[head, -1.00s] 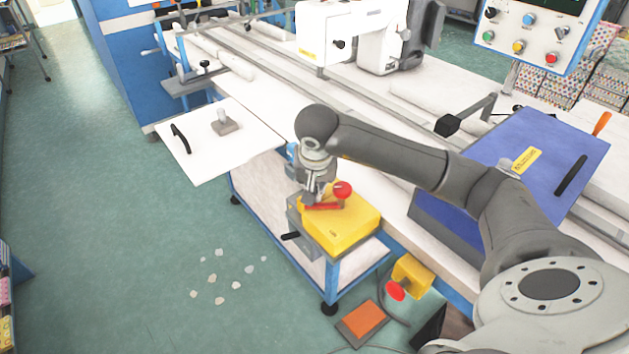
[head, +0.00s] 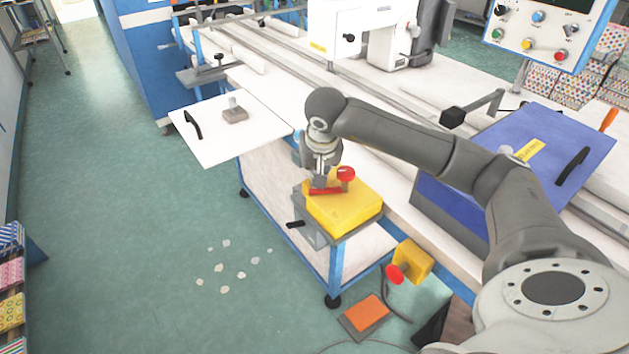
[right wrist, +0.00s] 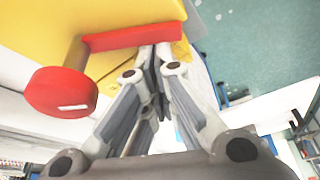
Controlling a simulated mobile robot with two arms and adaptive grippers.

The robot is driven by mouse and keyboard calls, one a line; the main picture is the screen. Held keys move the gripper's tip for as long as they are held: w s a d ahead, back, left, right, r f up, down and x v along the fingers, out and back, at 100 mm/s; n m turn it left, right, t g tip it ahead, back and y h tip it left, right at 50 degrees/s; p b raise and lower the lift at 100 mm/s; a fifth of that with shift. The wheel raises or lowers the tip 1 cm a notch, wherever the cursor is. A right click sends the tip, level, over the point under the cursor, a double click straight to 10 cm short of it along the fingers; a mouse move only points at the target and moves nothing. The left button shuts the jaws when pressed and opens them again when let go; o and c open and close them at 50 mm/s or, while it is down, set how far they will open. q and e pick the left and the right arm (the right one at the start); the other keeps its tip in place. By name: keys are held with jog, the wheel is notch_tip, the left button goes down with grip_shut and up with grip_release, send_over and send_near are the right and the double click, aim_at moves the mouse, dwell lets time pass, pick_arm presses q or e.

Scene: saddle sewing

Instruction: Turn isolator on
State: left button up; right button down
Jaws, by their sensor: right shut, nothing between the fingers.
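The isolator is a yellow box (head: 352,212) on the low blue-framed stand. On its top is a red lever (head: 324,191) with a round red knob (head: 346,173) at its right end. My right gripper (head: 319,184) is shut and empty, fingers pointing down at the lever. In the right wrist view the closed fingertips (right wrist: 154,48) are right against or just beside the red bar (right wrist: 130,38), away from the knob (right wrist: 62,92). I cannot tell whether they touch it. My left gripper is not in view.
A white panel with a black handle (head: 228,130) sticks out left of the stand. A blue lid (head: 520,165) lies to the right. A yellow box with a red button (head: 410,262) is lower right. An orange pedal (head: 367,313) lies on the floor. Open green floor is at left.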

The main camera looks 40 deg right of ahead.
aim_at(315, 190)
jog(key=shift+s+a+n+b, duration=0.4)
jog(key=shift+s+n, duration=0.2)
jog(key=shift+n, duration=0.2)
jog(key=shift+s+a+n+y, duration=0.1)
jog(key=shift+n+y, duration=0.3)
jog(key=shift+a+f+n+b, duration=0.1)
jog(key=shift+f+n+b, duration=0.05)
jog(key=shift+n+b, duration=0.4)
jog(key=shift+s+a+n+y, duration=0.1)
jog(key=shift+s+n+y, duration=0.05)
jog(key=shift+n+y, duration=0.2)
jog(key=shift+s+a, duration=0.15)
jog(key=shift+s, duration=0.2)
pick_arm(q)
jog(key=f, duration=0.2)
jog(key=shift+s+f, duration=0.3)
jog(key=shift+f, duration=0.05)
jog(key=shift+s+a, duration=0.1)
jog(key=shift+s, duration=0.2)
pick_arm(e)
jog(key=shift+s+a+r, duration=0.1)
jog(key=shift+r, duration=0.1)
pick_arm(q)
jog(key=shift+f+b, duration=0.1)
jog(key=shift+b, duration=0.2)
